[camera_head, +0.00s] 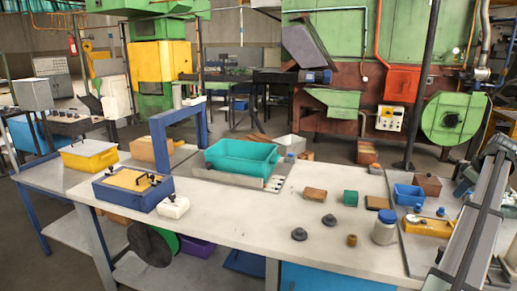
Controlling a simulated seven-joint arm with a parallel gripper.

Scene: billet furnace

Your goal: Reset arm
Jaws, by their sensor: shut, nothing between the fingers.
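The task names only my arm. A long grey and black part (474,225), which may be a link of my arm, slants up along the right edge of the head view, in front of the right end of the workbench (255,215). I cannot make out my gripper or its fingertips in this view.
On the bench are a teal bin (242,158), a blue box with a yellow top (132,188), a white container (173,207), a jar (384,229), a blue bin (408,194) and a yellow box (428,226). A blue frame (160,125) rises behind. The front middle is clear.

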